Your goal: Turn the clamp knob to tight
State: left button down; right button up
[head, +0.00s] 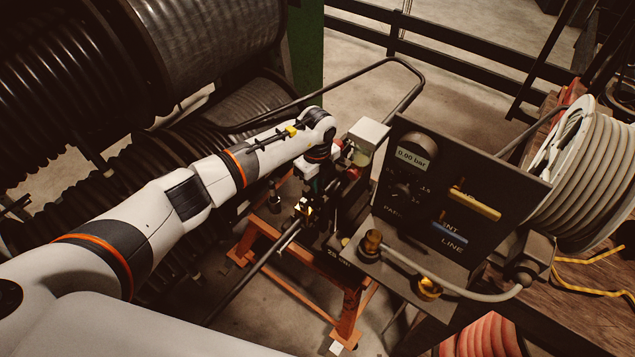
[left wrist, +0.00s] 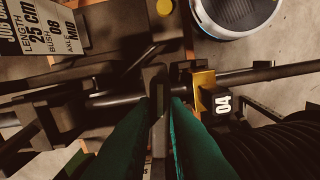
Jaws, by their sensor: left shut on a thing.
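My left gripper (head: 308,188) reaches down over the crimper bench in the head view. In the left wrist view its green fingers (left wrist: 165,105) are closed together on a dark, narrow piece that looks like the clamp knob (left wrist: 154,78). The knob sits beside a dark horizontal rod (left wrist: 115,98). Its pointer or marking cannot be made out. In the head view the knob is mostly hidden by my wrist and fingers. My right gripper is not in view.
A brass-coloured block (left wrist: 204,90) and a tag reading 04 (left wrist: 223,104) sit right of the fingers. A job card (left wrist: 52,25) is at upper left. A dark panel (head: 440,190) reads 0.00 bar. A hose reel (head: 590,170) stands at right.

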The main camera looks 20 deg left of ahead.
pick_arm(q)
jog(key=m+b, duration=0.2)
jog(key=m, duration=0.1)
jog(key=shift+f+m, duration=0.1)
jog(key=shift+m, duration=0.2)
jog(key=m+b, duration=0.2)
jog(key=m, duration=0.1)
jog(key=shift+a+m, duration=0.15)
jog(key=shift+m, duration=0.15)
jog(key=m+b, duration=0.3)
jog(key=shift+s+a+m, duration=0.1)
jog(key=shift+m, duration=0.2)
jog(key=m+b, duration=0.3)
jog(key=m, duration=0.1)
jog(key=shift+a+m, duration=0.1)
jog(key=shift+m, duration=0.2)
jog(key=m+b, duration=0.3)
jog(key=shift+m, duration=0.3)
jog(key=m+b, duration=0.2)
jog(key=m, duration=0.1)
jog(key=shift+a+m+b, duration=0.15)
jog(key=shift+m+b, duration=0.15)
jog(key=shift+w+m+b, duration=0.2)
jog(key=shift+m+b, duration=0.5)
jog(key=shift+m, duration=0.5)
jog(key=shift+r+m+b, duration=0.2)
jog(key=shift+m+b, duration=0.4)
jog(key=shift+m, duration=0.7)
jog(key=shift+w, duration=0.1)
